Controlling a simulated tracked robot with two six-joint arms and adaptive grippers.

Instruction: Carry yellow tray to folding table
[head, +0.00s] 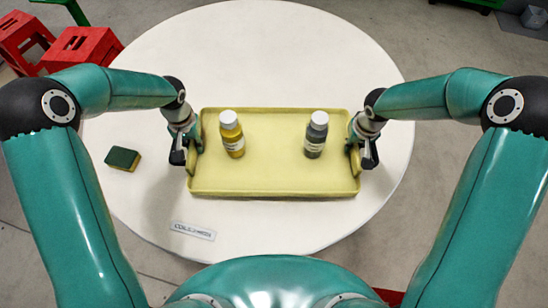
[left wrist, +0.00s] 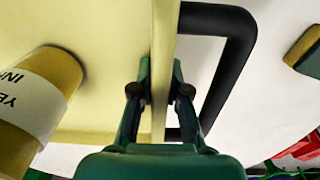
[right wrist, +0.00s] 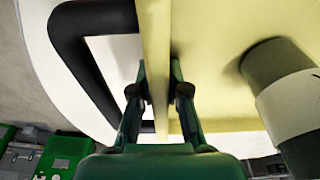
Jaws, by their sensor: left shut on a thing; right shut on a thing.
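The yellow tray (head: 275,180) is at the middle of a round white table (head: 270,50). I cannot tell whether it touches the tabletop. A yellow bottle (head: 232,135) with a white cap stands in its left part, and a grey bottle (head: 316,137) with a white cap stands in its right part. My left gripper (head: 190,158) is shut on the tray's left wall, seen between its fingers in the left wrist view (left wrist: 160,85). My right gripper (head: 356,158) is shut on the right wall, also in the right wrist view (right wrist: 160,85). A black handle (left wrist: 235,60) shows beside the left wall.
A green and yellow sponge (head: 123,159) lies on the table left of the tray. A small label plate (head: 193,231) lies at the table's front. Red stools (head: 85,47) stand at the back left. A green object (head: 470,3) is at the back right.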

